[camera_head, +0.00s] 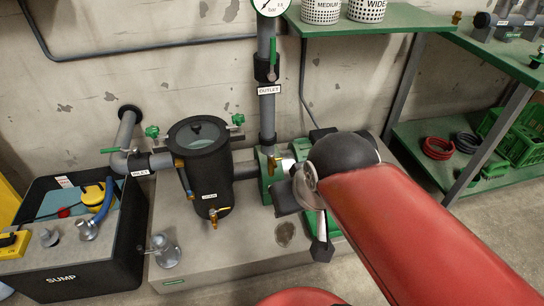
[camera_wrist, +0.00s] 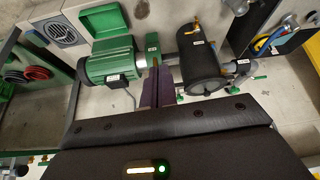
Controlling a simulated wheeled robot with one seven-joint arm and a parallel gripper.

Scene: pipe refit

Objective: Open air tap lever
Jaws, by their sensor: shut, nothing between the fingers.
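My gripper (camera_wrist: 158,74) is shut and empty; in the wrist view its fingers point towards the pump's green casing. In the head view my arm and wrist hide much of the pump (camera_head: 334,222). The black strainer pot (camera_head: 205,165) stands left of my wrist. It carries a brass tap with a blue lever (camera_head: 185,180) on its left side and a brass tap with a yellow lever (camera_head: 214,212) low on its front. A brass fitting (camera_head: 272,163) sits by the pump, close to my wrist. No label that I can read names the air tap.
The outlet pipe (camera_head: 267,100) rises behind the pump to a gauge (camera_head: 270,6). A black sump tank (camera_head: 70,275) stands at the left. A green shelf (camera_head: 360,22) and a green bench (camera_head: 500,58) are at the right. Bare plinth (camera_head: 215,250) lies before the pot.

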